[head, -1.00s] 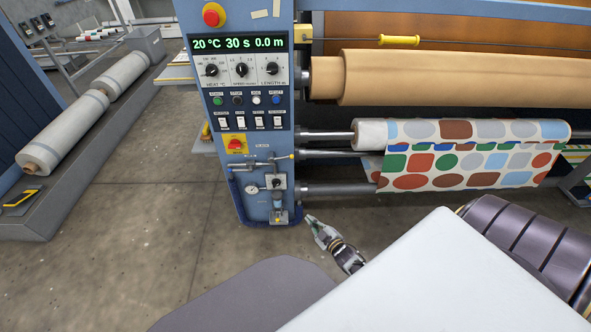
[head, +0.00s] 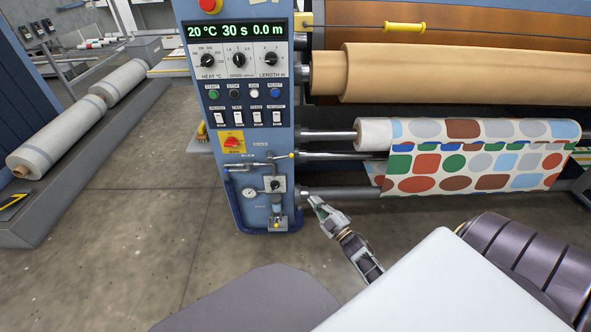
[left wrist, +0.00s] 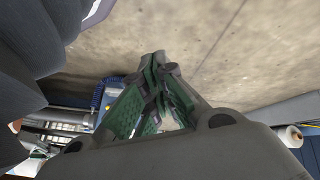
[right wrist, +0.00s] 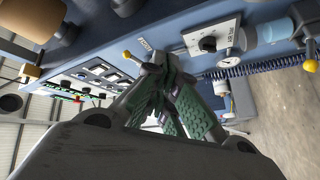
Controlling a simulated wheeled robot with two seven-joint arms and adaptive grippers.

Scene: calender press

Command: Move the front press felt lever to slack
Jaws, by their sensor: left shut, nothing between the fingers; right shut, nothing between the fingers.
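On the blue control column (head: 241,90), a lever with a yellow ball knob (head: 291,155) sticks out to the right above the pressure gauge. A yellow ball also shows left of my fingertips in the right wrist view (right wrist: 127,55); it looks like the same knob. Another yellow knob (right wrist: 310,66) is at that view's right edge. I cannot read which is the front press felt lever. My right gripper (head: 314,202) is shut and empty, beside the column's lower right edge, below the upper knob and apart from it. My left gripper (left wrist: 158,60) is shut and empty over the floor.
A pressure gauge (head: 249,193) and a black rotary knob (head: 275,185) sit on the column's lower front. Steel roller shafts and a roll of patterned fabric (head: 470,160) stretch off to the right. Bare concrete floor (head: 130,225) lies left of the column.

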